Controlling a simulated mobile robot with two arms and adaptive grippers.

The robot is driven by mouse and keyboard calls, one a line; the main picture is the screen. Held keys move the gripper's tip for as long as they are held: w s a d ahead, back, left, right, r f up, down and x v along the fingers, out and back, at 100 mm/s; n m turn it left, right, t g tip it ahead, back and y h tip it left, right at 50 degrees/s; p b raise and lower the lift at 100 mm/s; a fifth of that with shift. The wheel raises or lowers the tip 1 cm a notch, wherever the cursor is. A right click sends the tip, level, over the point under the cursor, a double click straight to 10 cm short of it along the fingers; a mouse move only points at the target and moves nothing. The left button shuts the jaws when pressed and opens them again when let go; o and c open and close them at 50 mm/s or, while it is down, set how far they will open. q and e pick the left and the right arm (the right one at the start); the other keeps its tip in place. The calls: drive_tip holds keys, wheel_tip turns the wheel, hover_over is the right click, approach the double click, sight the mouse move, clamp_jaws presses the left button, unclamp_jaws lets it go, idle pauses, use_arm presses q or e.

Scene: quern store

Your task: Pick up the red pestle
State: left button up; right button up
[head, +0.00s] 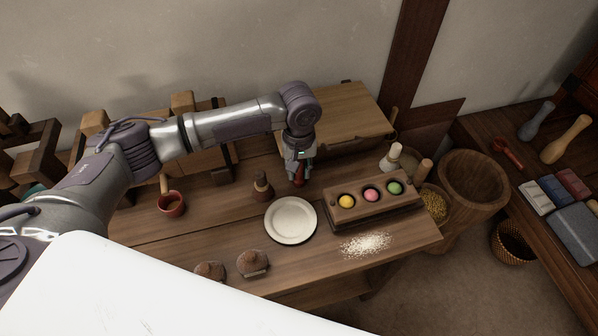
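My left gripper (299,162) points down over the back part of the wooden table, behind the white plate. A small red thing (299,178), which looks like the red pestle, shows at its fingertips. The gripper hides most of it. I cannot tell whether the fingers are closed on it or only around it, nor whether it touches the table. Another red item with a rounded head and thin handle (508,153) lies on the right-hand bench. My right gripper is not in view.
The white plate (291,220), a brown bottle-shaped item (262,187) and a wooden holder with coloured balls (347,214) stand close by. A red cup (171,204) is at left. Pale grains (365,245) lie near the front. A large wooden tub (470,182) stands at right.

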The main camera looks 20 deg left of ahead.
use_arm(q)
clamp_jaws()
drive_tip(key=shift+r, duration=0.1)
